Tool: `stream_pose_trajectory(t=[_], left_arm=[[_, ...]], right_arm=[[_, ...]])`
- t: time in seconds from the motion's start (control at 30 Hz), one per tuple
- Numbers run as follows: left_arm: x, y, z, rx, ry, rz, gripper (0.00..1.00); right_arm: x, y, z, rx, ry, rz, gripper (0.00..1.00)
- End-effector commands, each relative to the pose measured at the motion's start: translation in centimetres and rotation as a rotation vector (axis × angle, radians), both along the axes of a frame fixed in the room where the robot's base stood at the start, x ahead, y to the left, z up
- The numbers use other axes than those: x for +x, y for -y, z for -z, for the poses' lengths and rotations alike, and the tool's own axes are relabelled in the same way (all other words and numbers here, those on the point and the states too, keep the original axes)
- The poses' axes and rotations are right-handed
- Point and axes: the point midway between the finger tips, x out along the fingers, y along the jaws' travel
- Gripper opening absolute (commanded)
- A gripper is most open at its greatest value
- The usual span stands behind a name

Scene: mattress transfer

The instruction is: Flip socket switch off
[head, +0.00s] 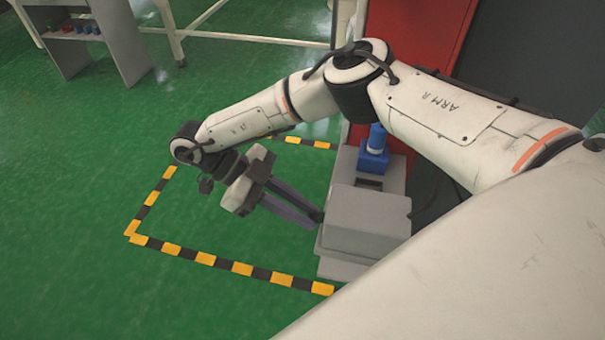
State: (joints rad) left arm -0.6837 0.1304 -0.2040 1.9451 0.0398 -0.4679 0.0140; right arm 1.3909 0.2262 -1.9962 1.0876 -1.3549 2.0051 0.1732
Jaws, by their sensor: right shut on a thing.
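A grey socket box (366,222) stands right of centre, with a blue plug or connector (375,150) at its back. My right gripper (312,218) reaches down from the left, its two long fingers close together and pointing right. The fingertips are at the left side of the grey box. They are shut on a small dark part there, which looks like the socket switch, but the fingers mostly hide it and its position cannot be told. My left gripper is not in view.
Yellow and black floor tape (205,258) marks an area on the green floor around the box. A red cabinet (415,40) stands behind it. A grey shelf (108,45) with small coloured items is at the far left. The floor to the left is clear.

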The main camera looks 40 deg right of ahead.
Motion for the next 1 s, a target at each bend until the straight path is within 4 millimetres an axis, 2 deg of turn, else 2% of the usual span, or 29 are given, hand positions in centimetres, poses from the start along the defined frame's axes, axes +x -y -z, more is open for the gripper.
stream_pose_trajectory(t=[0.67, 0.7, 0.8, 1.0], left_arm=[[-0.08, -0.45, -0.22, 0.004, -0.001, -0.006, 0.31], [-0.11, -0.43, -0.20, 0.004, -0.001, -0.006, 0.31], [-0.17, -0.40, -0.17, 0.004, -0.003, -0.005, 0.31], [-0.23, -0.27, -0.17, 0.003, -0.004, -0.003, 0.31]], right_arm=[[0.01, 0.02, 0.29, -0.035, -0.040, 0.001, 0.00], [0.01, 0.02, 0.30, -0.035, -0.040, 0.001, 0.20], [0.01, 0.02, 0.30, -0.034, -0.040, 0.000, 0.36], [-0.01, 0.02, 0.30, -0.034, -0.040, 0.000, 0.36]])
